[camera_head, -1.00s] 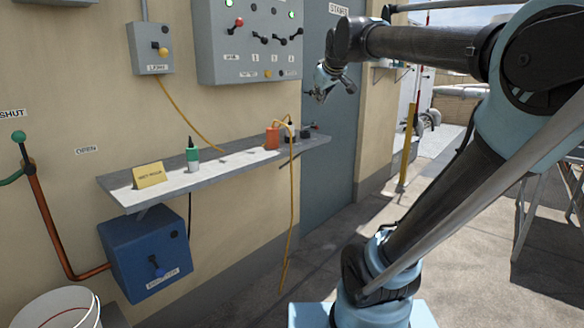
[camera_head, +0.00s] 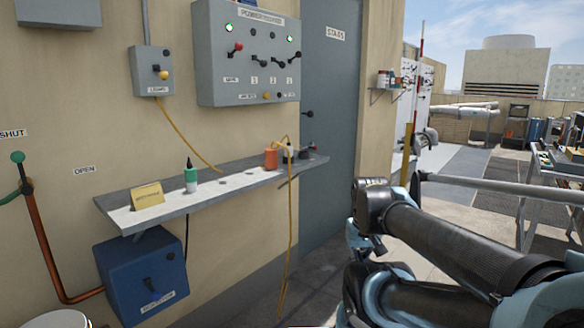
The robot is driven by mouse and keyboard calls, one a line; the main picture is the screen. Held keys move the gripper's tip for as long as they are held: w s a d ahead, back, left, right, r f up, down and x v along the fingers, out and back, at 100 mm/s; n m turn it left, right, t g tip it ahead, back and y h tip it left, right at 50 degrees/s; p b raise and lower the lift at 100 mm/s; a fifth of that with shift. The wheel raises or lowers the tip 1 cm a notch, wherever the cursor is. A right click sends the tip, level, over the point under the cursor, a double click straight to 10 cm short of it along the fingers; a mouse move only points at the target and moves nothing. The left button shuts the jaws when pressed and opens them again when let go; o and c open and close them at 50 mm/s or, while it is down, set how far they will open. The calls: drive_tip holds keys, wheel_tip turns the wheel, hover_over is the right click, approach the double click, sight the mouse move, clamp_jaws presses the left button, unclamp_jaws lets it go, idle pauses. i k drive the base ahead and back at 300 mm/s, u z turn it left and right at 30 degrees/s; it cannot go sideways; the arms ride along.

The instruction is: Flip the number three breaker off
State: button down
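The grey power board (camera_head: 215,62) hangs on the tan wall left of the door. It has a red-knobbed main lever (camera_head: 236,47) and a row of black levers above the labels 1, 2 and 3. The number three breaker lever (camera_head: 294,55) is the rightmost, near the board's right edge; its exact setting is too small to tell. Two green lamps glow on the board. My gripper (camera_head: 366,240) is at the end of my folded arm, low and right of the board, well apart from it. Its fingers are partly hidden and small.
A shelf (camera_head: 237,181) below the board carries a green bottle (camera_head: 191,178), a yellow card (camera_head: 148,195) and an orange item (camera_head: 270,158) with a hanging yellow cord. A small grey switch box (camera_head: 146,82) is left of the board. The grey door (camera_head: 330,120) stands right.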

sight(298, 54)
drive_tip(key=u, duration=1.3)
drive_tip(key=k, duration=0.8)
drive_tip(key=z, duration=0.9)
drive_tip(key=i, duration=1)
drive_tip(key=u, duration=0.05)
